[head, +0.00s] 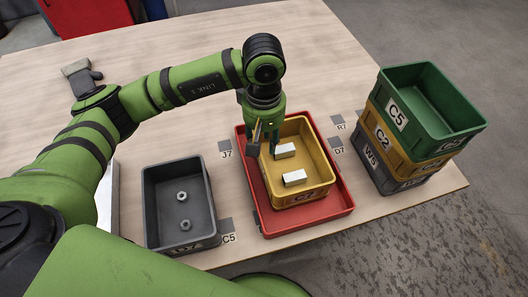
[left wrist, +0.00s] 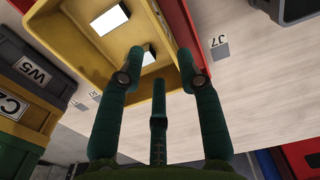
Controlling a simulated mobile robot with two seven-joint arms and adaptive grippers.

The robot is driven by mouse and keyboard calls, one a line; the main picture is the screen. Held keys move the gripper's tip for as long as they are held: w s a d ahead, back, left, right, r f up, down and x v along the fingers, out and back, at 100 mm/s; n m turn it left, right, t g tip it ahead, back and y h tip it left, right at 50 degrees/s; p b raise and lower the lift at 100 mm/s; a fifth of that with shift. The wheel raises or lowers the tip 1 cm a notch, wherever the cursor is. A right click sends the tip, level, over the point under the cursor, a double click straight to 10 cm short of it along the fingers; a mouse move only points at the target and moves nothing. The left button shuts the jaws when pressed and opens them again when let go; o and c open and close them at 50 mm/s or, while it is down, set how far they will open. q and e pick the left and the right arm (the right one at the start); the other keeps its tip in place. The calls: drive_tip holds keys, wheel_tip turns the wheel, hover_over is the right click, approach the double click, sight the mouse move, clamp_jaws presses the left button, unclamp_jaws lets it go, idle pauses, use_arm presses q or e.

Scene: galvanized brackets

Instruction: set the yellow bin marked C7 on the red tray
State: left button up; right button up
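The yellow bin marked C7 (head: 318,190) stands upright inside the rim of the red tray (head: 342,205) and appears to rest on it. Two white boxes lie in the bin. My left gripper (head: 263,148) is at the bin's back left, its fingers apart, one over the inside and one outside the left wall. In the left wrist view the fingers (left wrist: 160,66) are spread with a gap between them, and the yellow bin (left wrist: 62,40) lies beyond. Whether a finger touches the wall is unclear. My right gripper is not in view.
A grey bin (head: 150,205) with two nuts stands left of the tray. At right a green bin C5 (head: 440,110) sits on a yellow bin C2 (head: 390,142) and a grey bin W5 (head: 380,172). The table behind the tray is clear.

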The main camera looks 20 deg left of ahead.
use_arm(q)
drive_tip(key=shift+r, duration=1.55)
